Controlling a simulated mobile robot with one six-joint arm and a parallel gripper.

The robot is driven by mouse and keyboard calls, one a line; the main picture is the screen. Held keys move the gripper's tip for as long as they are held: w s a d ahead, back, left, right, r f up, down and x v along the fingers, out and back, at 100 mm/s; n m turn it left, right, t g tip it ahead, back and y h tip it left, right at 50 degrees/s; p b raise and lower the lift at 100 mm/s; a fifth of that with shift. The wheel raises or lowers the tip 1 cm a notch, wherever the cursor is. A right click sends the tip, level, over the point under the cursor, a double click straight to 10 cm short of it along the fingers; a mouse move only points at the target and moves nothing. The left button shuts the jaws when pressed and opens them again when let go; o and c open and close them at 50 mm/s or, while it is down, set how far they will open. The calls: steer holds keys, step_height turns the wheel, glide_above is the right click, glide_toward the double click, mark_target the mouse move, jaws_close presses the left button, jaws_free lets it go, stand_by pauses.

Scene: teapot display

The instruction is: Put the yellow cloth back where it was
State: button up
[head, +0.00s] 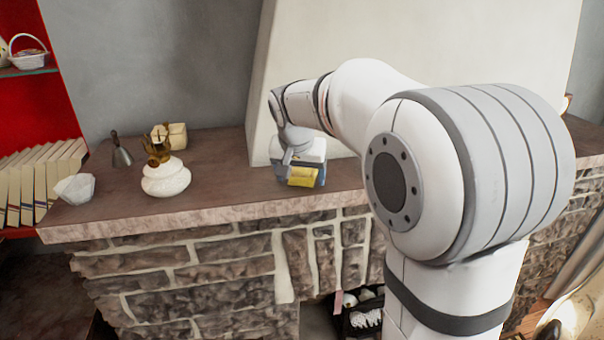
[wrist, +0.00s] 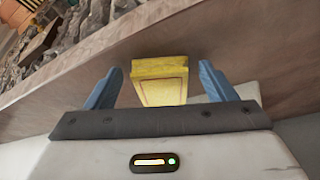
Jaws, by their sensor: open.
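The yellow cloth (head: 302,177) lies folded on the mantel shelf (head: 222,197), near its front edge and right of the middle. In the wrist view the cloth (wrist: 160,80) is between the two blue fingers of my gripper (wrist: 160,85), with gaps on both sides. My gripper is open around the cloth and does not appear to touch it. In the head view my wrist and arm hide part of the cloth and the fingers.
A white pot with a brown top (head: 166,180), a dark bell (head: 121,156), a cream box (head: 170,136) and a pale faceted bowl (head: 75,188) stand at the shelf's left. A pale chimney wall (head: 345,60) rises behind. The shelf between pot and cloth is clear.

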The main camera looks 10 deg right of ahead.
steer(key=shift+r, duration=0.55)
steer(key=v, duration=1.1)
steer(key=s+d+f+n, duration=0.1)
steer(key=s+f+n, duration=0.1)
steer(key=s+f, duration=0.7)
steer(key=s+d+f+n+g+y, duration=0.1)
steer(key=s+d+f+n, duration=0.1)
steer(key=s+f, duration=0.7)
steer(key=s, duration=0.5)
steer(key=shift+s+f+n+y+b, duration=0.25)
steer(key=shift+f+n+y+b, duration=0.05)
steer(key=shift+f+b, duration=0.05)
